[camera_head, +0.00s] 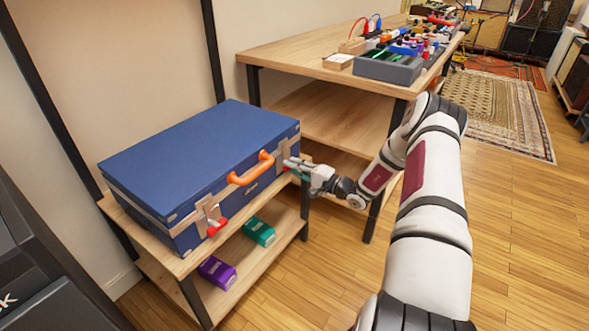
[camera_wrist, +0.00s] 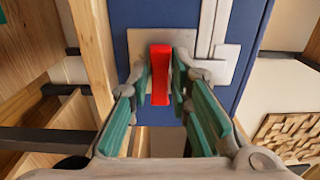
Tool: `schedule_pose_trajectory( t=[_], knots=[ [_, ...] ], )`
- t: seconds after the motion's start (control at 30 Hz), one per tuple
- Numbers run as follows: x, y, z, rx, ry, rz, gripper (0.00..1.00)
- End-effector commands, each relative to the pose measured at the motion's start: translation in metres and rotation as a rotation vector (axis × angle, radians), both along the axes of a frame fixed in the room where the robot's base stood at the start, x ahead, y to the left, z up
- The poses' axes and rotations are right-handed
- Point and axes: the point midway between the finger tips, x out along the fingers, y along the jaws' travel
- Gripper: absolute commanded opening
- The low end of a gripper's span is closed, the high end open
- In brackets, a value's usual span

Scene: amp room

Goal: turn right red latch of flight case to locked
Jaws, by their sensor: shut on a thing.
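The blue flight case (camera_head: 190,150) lies closed on a wooden shelf, its front with the orange handle (camera_head: 252,168) facing the room. The right red latch (camera_wrist: 160,72) shows in the wrist view, on a metal plate, its lever pointing down the picture. My gripper (camera_wrist: 161,88) has its green-padded fingers on both sides of this lever and is shut on it. In the head view my gripper (camera_head: 296,166) is at the right end of the case's front and hides most of that latch. The left red latch (camera_head: 217,227) sticks out near the front left corner.
A green box (camera_head: 259,232) and a purple box (camera_head: 217,272) are on the lower shelf. A wooden table (camera_head: 300,55) with a grey tray (camera_head: 385,70) of small things stands behind. The floor on the right is clear.

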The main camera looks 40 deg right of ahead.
Motion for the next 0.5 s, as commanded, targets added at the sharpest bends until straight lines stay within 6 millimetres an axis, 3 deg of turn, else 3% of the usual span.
schedule_pose_trajectory(
  t=[0.43,0.47,0.5],
  knots=[
    [-0.0013,-0.0003,-0.0019,-0.01,0.001,0.0,0.0],
    [-0.0013,-0.0003,-0.002,-0.01,0.001,0.0,0.21],
    [-0.0013,-0.0003,-0.002,-0.01,0.001,0.0,0.3]
  ],
)
